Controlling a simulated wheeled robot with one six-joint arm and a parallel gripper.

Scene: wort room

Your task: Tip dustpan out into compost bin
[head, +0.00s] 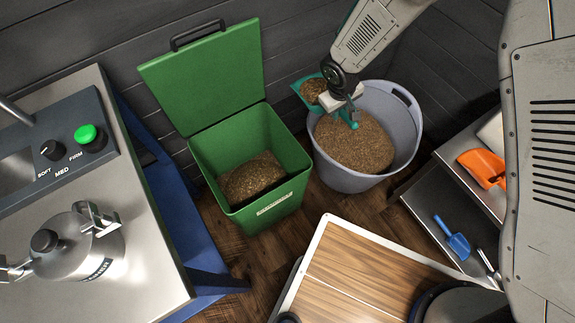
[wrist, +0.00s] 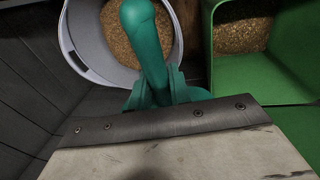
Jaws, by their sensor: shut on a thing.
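The teal dustpan (head: 298,94) hangs over the back left rim of the grey tub (head: 404,150) in the head view, with brown grain-like stuff in its pan. My gripper (head: 344,101) is shut on the dustpan's handle, which also shows in the wrist view (wrist: 146,42). The pan itself is hidden in the wrist view. The green bin (head: 290,160) stands left of the tub, lid (head: 205,75) open against the wall, with brown stuff inside. I take it as the compost bin; its label is too small to read. It also shows at right in the wrist view (wrist: 270,85).
The tub holds a broad heap of brown grain (head: 355,145). A steel counter (head: 150,250) with a knob panel and kettle-like pot (head: 80,245) is at left. A wooden-topped surface (head: 350,270) is in front. Shelves at right hold an orange scoop (head: 483,167) and a blue scoop (head: 453,238).

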